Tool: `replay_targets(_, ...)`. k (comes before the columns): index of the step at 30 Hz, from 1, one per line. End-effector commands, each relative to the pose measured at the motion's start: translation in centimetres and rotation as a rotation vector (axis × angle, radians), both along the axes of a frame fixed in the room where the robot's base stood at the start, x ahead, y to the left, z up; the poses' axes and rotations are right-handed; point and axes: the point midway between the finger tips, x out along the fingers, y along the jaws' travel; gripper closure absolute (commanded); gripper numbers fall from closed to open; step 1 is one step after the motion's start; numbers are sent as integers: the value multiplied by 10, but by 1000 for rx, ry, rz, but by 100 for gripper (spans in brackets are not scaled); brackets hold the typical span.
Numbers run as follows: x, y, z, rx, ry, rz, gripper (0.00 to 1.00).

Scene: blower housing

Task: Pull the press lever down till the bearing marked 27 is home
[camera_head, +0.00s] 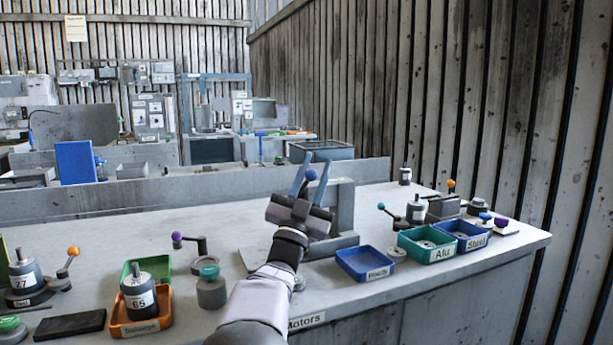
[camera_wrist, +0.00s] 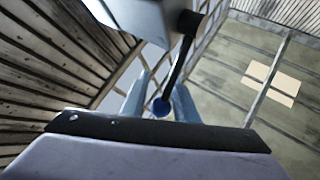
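The press (camera_head: 343,205) stands mid-bench behind my gripper, its grey column and base partly hidden by my arm. Its lever ends in a blue knob (camera_head: 311,175). In the wrist view the dark lever rod (camera_wrist: 181,65) runs down from the grey press head (camera_wrist: 145,18) to the blue knob (camera_wrist: 160,107). My gripper (camera_head: 318,158) points up, its two blue fingers apart on either side of the knob; small gaps show in the wrist view (camera_wrist: 163,85). A grey cylinder marked 27 (camera_head: 23,277) stands at the far left. What sits under the press head is hidden.
A blue tray (camera_head: 366,264), a green tray (camera_head: 427,244) and a dark blue tray (camera_head: 461,235) stand right of the press. An orange tray (camera_head: 140,318) holds a cylinder marked 65 (camera_head: 138,291). A green-topped pot (camera_head: 210,287) is just left of my arm.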

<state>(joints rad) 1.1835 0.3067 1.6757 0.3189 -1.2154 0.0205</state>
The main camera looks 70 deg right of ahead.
Motion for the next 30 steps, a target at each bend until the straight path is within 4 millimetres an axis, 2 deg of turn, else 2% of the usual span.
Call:
replay_targets(5, 0, 9, -9, 0, -1, -2, 74)
replay_targets(8, 0, 24, -6, -2, -2, -1, 74)
replay_targets(21, 2, 100, -7, -1, -1, 2, 74)
replay_targets(30, 3, 126, -7, -1, 0, 0, 74)
